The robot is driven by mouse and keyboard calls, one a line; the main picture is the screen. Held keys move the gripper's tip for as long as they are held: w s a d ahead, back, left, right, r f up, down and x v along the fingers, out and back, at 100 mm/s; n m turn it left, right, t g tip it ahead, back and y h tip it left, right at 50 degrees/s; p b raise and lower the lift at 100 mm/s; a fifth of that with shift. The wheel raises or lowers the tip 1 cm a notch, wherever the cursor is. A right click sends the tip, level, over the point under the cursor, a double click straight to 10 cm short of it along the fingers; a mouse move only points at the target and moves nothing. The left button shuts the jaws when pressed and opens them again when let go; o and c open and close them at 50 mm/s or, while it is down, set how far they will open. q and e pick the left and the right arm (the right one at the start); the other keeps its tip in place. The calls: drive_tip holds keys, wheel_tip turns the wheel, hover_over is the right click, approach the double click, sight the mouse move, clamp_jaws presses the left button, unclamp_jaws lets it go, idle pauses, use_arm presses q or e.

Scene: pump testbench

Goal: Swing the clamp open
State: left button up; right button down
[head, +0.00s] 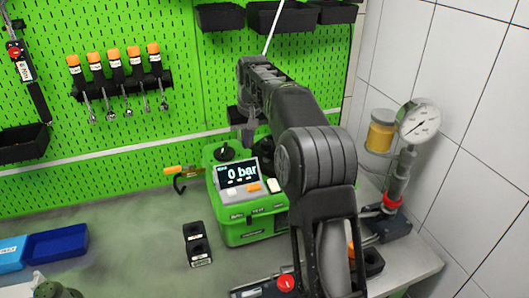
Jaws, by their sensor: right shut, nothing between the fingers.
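My right arm reaches in from the bottom and crosses the middle of the head view. My right gripper (248,136) points down, shut and empty, above the back of the green pump tester (250,229). I cannot tell for sure which part is the clamp. A red ring (393,201) sits low on the grey pipe (401,172) under the round gauge (418,121), right of my arm. A red knob (286,282) shows at the bottom edge, on dark parts partly hidden by my forearm. My left gripper is not in view.
The tester's screen (239,174) reads 0 bar. A black block (196,244) and blue trays (57,243) lie on the bench. An amber-filled jar (381,133) stands beside the gauge. The bench's left middle is clear.

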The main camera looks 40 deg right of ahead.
drive_tip(key=shift+w+d, duration=0.45)
drive_tip(key=shift+d, duration=0.15)
drive_tip(key=shift+w+d, duration=0.1)
drive_tip(key=shift+d, duration=0.3)
drive_tip(key=shift+a+r, duration=0.15)
drive_tip(key=shift+a+r, duration=0.2)
drive_tip(key=shift+r, duration=0.15)
idle(0.8)
